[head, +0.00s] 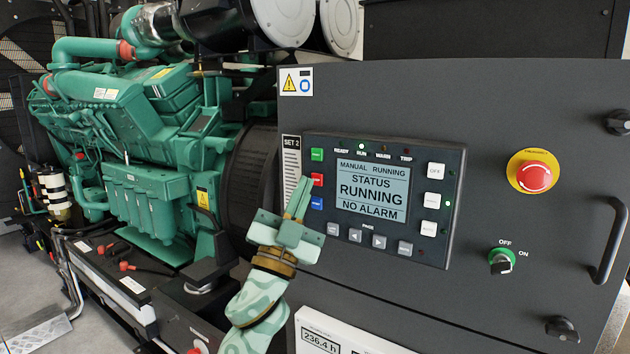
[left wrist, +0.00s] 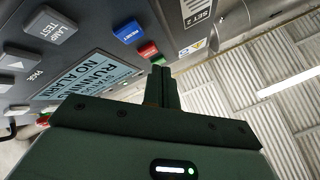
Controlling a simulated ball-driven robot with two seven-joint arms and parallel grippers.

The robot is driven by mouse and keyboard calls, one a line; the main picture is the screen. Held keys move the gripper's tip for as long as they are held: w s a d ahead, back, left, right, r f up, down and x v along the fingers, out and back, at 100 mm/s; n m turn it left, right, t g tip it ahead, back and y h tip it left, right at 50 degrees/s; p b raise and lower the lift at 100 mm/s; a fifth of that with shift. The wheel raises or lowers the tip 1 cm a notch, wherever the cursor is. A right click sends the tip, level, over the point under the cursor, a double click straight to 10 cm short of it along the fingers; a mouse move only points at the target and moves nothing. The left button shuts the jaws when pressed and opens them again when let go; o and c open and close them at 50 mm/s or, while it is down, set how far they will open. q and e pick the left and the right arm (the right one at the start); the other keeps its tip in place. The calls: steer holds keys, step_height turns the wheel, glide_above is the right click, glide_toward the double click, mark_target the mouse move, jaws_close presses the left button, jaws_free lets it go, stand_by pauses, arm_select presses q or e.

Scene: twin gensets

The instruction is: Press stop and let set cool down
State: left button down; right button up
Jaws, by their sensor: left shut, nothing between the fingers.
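The SET 2 control panel (head: 384,198) has a lit screen (head: 372,191) reading "MANUAL RUNNING", "STATUS RUNNING", "NO ALARM". Down its left edge sit a green button (head: 317,154), a red button (head: 317,179) and a blue button (head: 316,203). My left gripper (head: 301,186) is shut and empty, its tips just left of the red button. In the left wrist view, the closed fingertips (left wrist: 161,72) lie close to the red button (left wrist: 148,50) and the green button (left wrist: 158,60). I cannot tell whether they touch. My right gripper is out of view.
A green engine (head: 140,130) stands at the left. The dark cabinet face carries an emergency stop (head: 534,177), an OFF/ON key switch (head: 501,262) and a handle (head: 609,242) on the right. An hour meter (head: 320,340) reads 236.4 h below the panel.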

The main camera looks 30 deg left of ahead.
arm_select(q)
steer(key=shift+w, duration=0.45)
steer(key=shift+w+d, duration=0.1)
steer(key=shift+w, duration=0.3)
stand_by(0.6)
steer(key=shift+s, duration=0.9)
steer(key=s+p, duration=0.2)
steer(key=s, duration=0.4)
steer(key=shift+a, duration=0.3)
steer(key=shift+f+y, duration=0.1)
steer(key=shift+y, duration=0.2)
